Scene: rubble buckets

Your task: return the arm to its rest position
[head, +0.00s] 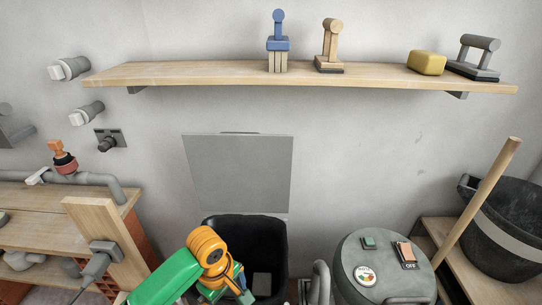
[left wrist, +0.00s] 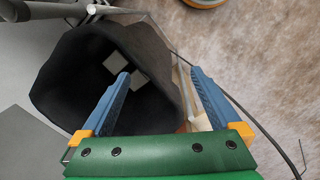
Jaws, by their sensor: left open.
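My left arm, green with an orange joint, reaches in from the bottom left of the head view. My left gripper (head: 236,290) is low, at the front left of the black bucket (head: 274,232), partly hidden by its own arm. In the left wrist view the blue fingers of the gripper (left wrist: 160,74) are spread wide with nothing between them. Pale grey pieces (left wrist: 116,62) lie inside the bucket; one also shows in the head view (head: 262,284). My right gripper is not in view.
A grey-green drum (head: 362,268) with switches stands to the right, a dark tub (head: 510,245) beyond it. A wooden bench (head: 40,206) with pipes is at left. A shelf (head: 200,72) holds tools and a yellow sponge (head: 427,63). A dark cable (left wrist: 250,115) crosses the floor.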

